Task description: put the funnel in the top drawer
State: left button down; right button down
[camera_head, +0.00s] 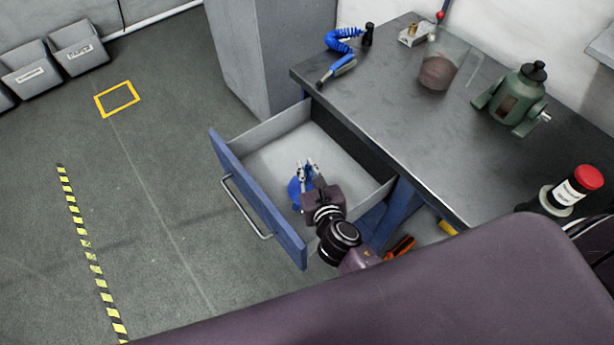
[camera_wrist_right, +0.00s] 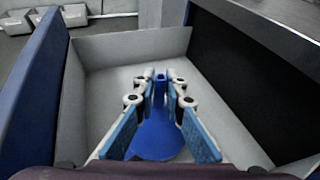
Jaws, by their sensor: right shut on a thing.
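The top drawer (camera_head: 262,214) is pulled open, with a blue front and a grey inside. My right gripper (camera_head: 308,172) is over the open drawer, its fingers pointing into it. It is shut on the blue funnel (camera_head: 294,190). In the right wrist view the funnel (camera_wrist_right: 158,138) shows between the finger pads (camera_wrist_right: 161,95), narrow spout up and wide cone below. The gripper and wrist hide part of the funnel in the head view. I cannot tell whether the cone touches the drawer floor (camera_wrist_right: 108,82). My left gripper is not in view.
The drawer is otherwise empty. Open floor (camera_head: 150,200) lies to the left.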

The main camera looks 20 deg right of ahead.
notch_tip(320, 180, down, 3)
jog(key=shift+f+b, duration=0.1)
jog(key=shift+b, duration=0.35)
jog(key=c, duration=2)
grip_release()
jog(key=shift+s, duration=0.1)
jog(key=v, duration=1.2)
jog(key=shift+b, duration=0.35)
